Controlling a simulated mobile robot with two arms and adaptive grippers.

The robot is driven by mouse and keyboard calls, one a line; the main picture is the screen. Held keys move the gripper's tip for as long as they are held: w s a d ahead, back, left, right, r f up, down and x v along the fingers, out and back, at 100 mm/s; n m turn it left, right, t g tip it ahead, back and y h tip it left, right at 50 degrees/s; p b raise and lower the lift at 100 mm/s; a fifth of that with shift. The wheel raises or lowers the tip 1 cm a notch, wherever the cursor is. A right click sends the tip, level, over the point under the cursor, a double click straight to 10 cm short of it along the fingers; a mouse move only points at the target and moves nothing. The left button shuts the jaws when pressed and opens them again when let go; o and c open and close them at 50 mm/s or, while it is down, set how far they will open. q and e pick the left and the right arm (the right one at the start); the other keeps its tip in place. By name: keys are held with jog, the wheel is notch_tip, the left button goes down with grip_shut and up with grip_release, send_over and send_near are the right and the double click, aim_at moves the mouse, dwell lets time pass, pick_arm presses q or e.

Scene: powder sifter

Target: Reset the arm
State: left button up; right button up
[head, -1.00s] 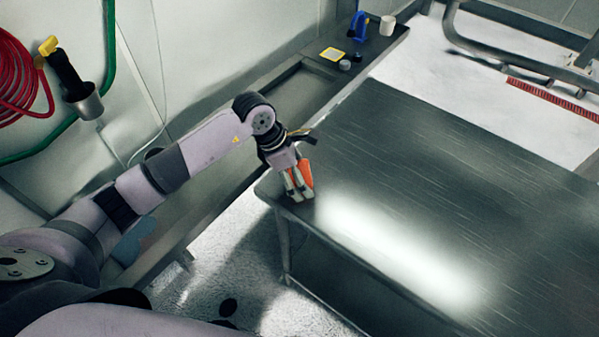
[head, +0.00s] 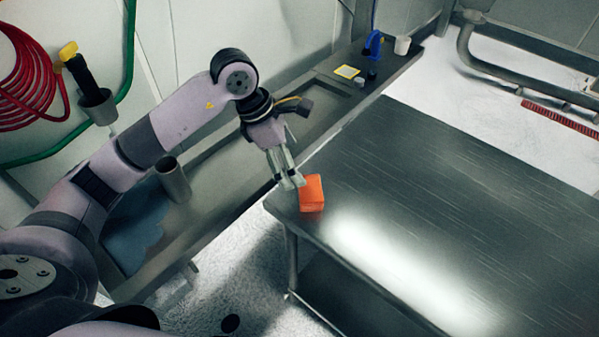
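My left gripper (head: 290,183) hangs over the near left corner of the steel table (head: 430,210), fingers pointing down. Its two fingers show with a narrow gap between them and hold nothing; it looks open. An orange box (head: 312,190) stands on the table just right of the fingertips. A small gap seems to lie between them, though the exact distance is hard to tell. My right gripper is not in view.
A long side bench along the wall carries a metal cup (head: 173,180), a blue cloth (head: 135,240), a yellow-edged pad (head: 347,72), a blue stand (head: 373,45) and a white cup (head: 402,46). A red hose (head: 30,75) hangs on the wall. Most of the table is bare.

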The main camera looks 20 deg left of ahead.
pick_arm(q)
jog(key=shift+s+a+r, duration=0.1)
jog(key=shift+a+r, duration=0.05)
jog(key=shift+r, duration=0.25)
